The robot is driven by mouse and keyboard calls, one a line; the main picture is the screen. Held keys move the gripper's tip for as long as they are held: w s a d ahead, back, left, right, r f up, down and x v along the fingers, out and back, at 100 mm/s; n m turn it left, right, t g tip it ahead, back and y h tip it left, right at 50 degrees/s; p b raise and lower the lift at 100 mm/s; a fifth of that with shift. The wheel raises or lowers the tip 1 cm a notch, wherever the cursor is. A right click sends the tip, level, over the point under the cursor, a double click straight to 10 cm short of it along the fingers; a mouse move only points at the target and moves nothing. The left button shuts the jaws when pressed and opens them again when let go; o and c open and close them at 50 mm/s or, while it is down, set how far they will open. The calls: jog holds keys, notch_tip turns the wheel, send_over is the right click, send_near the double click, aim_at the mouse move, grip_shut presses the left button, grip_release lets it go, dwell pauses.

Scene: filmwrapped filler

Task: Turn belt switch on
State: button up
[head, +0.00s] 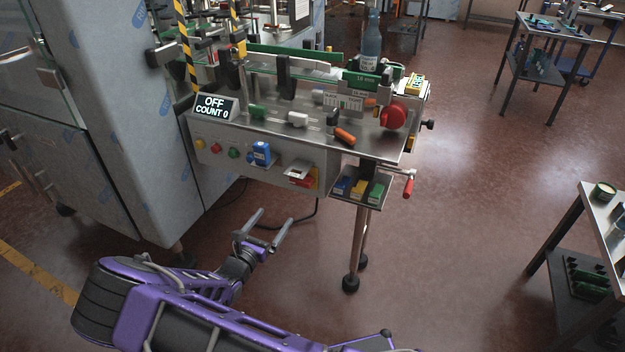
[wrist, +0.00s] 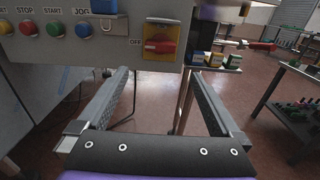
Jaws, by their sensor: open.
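The belt switch is a red handle on a yellow plate, on the front panel of the conveyor machine. It shows in the wrist view (wrist: 161,46) with "OFF" printed at its left, and in the head view (head: 303,181) partly under a metal flap. The red handle appears to lie roughly horizontal. A display (head: 213,107) above the panel reads "OFF, COUNT 0". My gripper (head: 274,217) is open and empty, in front of and below the panel, apart from the switch. In the wrist view its two fingers (wrist: 160,72) reach forward below the switch, one to each side.
Left of the switch sit yellow, red STOP, green START (wrist: 55,29) and blue JOG (wrist: 82,31) buttons; a blue block (head: 262,153) covers part of the row. A tray of coloured boxes (head: 358,201) and a red-handled crank (head: 408,187) are at right. A cabinet (head: 128,130) stands left.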

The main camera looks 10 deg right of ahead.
aim_at(299, 184)
jog(key=x, duration=1.7)
jog(key=shift+d+f+b, duration=0.1)
jog(key=shift+f+b, duration=0.05)
jog(key=shift+b, duration=0.2)
jog(key=c, duration=1)
